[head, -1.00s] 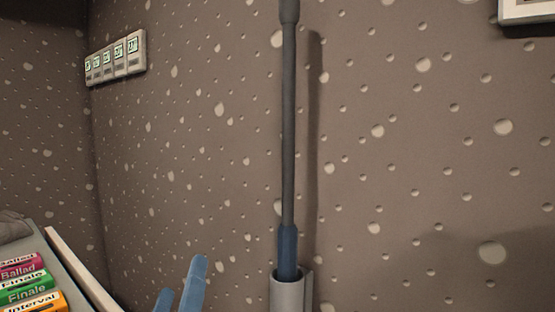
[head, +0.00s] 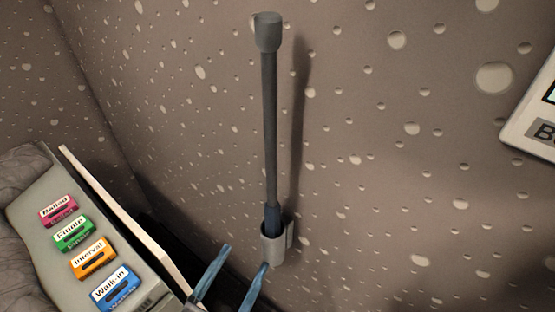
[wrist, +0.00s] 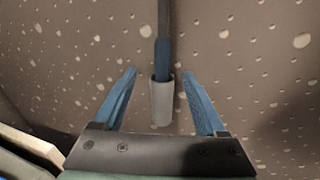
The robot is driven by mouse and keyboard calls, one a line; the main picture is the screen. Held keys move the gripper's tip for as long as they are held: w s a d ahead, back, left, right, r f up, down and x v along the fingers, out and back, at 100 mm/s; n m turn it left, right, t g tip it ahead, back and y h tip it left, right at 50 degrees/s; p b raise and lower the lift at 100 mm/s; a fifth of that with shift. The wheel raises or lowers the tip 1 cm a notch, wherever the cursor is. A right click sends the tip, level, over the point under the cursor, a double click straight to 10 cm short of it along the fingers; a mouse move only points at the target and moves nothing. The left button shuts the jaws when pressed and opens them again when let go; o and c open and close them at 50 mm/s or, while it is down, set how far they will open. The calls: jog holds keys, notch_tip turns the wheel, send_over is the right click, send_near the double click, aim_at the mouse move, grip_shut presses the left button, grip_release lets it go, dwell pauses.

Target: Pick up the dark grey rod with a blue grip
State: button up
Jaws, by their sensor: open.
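The dark grey rod (head: 270,130) stands nearly upright against the speckled wall, with a wider dark cap at its top. Its blue grip (head: 272,216) sits partly inside a grey cup-shaped holder (head: 275,247) on the wall, so the grip's lower part is hidden. My gripper (head: 246,256) is open and empty, below and left of the holder in the head view. In the wrist view, the rod's blue grip (wrist: 162,58) and the holder (wrist: 162,102) show between the two blue fingers of my gripper (wrist: 163,72), beyond them and apart from them.
A grey panel (head: 35,215) at the left carries several coloured labelled blocks, including a blue "Walk-in" (head: 115,287) one. A pale raised edge (head: 110,208) runs along it. A white-framed sign (head: 530,125) is at the right. The wall around the rod is clear.

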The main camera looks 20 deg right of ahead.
aim_at(269, 216)
jog(key=shift+n, duration=0.5)
jog(key=p+x, duration=0.1)
jog(key=x, duration=0.2)
jog(key=p+x, duration=0.1)
jog(key=x, duration=0.3)
jog(key=r+p+x, duration=0.1)
jog(key=x, duration=0.3)
jog(key=shift+d+p, duration=0.3)
jog(key=shift+d, duration=0.1)
jog(key=shift+w+d+f, duration=0.15)
jog(key=shift+w+d, duration=0.2)
jog(key=shift+w, duration=0.05)
grip_shut()
